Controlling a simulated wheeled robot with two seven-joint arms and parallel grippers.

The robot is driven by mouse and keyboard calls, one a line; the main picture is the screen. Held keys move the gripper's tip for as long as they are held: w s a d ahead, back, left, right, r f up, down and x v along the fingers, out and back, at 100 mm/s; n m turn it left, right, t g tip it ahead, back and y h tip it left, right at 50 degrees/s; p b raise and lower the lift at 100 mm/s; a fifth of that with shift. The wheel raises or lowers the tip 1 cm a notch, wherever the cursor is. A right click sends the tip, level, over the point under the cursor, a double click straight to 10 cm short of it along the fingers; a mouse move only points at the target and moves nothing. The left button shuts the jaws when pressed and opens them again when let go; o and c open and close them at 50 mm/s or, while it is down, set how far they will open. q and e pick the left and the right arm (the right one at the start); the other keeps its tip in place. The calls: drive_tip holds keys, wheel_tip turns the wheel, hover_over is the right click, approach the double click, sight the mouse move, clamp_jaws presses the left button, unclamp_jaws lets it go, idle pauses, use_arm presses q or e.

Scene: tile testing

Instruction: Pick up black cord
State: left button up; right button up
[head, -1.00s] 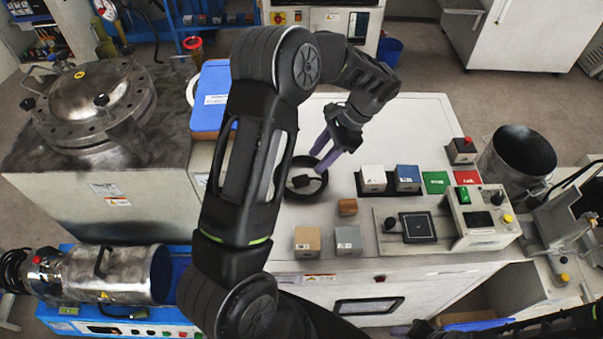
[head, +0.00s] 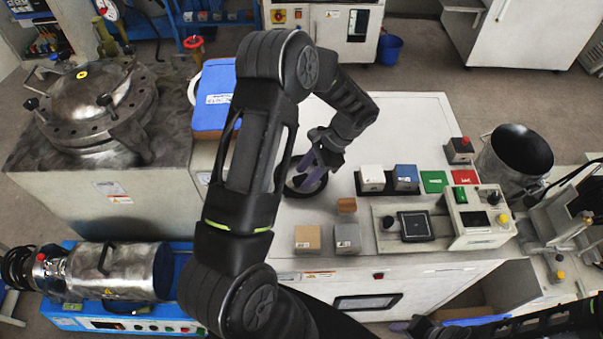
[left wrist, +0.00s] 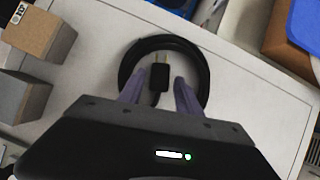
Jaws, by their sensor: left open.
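The black cord lies coiled in a ring on the white bench top, with a dark plug at its middle. In the left wrist view the coil (left wrist: 202,66) shows in front of my left gripper (left wrist: 158,82), whose purple fingers are spread apart with the plug (left wrist: 160,74) between their tips. In the head view the coil (head: 284,180) is partly hidden by my left gripper (head: 306,172), which is over it, open and pointing down. Whether the fingers touch the cord I cannot tell. My right gripper (head: 415,327) is at the bottom edge, its jaws unclear.
A blue-lidded box (head: 213,97) is at the left. Bare bench top (head: 415,120) lies behind the blocks.

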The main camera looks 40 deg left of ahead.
use_arm(q)
drive_tip(key=shift+s+a+f, duration=0.1)
drive_tip(key=shift+a+f, duration=0.05)
drive_tip(key=shift+f, duration=0.15)
idle(0.4)
clamp_jaws()
idle(0.4)
